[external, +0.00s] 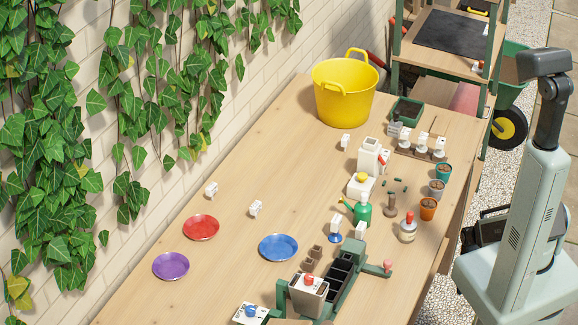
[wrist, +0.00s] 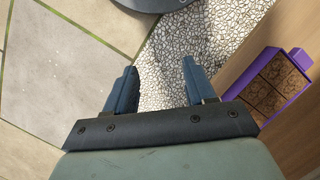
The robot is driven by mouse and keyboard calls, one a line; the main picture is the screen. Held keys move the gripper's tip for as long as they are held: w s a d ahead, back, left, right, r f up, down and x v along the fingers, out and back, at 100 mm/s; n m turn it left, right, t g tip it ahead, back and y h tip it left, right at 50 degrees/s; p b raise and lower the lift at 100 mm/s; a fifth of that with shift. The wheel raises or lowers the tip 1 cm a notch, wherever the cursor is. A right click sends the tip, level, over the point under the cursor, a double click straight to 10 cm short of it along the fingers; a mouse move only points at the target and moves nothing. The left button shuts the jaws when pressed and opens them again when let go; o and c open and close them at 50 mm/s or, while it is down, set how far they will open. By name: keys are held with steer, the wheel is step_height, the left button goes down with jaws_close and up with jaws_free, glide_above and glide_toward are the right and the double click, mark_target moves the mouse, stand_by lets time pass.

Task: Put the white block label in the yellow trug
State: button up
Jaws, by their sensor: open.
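The yellow trug (external: 343,100) stands upright at the far end of the wooden table, its handles up.
Red (external: 201,228), blue (external: 278,247) and purple (external: 171,266) plates lie on the left. A green watering can (external: 363,211), bottles, small pots (external: 428,209) and a green caddy (external: 345,275) crowd the right side. A purple tray (wrist: 265,92) shows in the wrist view.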

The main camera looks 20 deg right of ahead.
steer(key=s+a+g, duration=0.3)
steer(key=s+a, duration=0.1)
steer(key=s, duration=0.6)
steer(key=shift+s+a+r, duration=0.2)
steer(key=shift+a+r, duration=0.1)
steer(key=shift+r, duration=0.15)
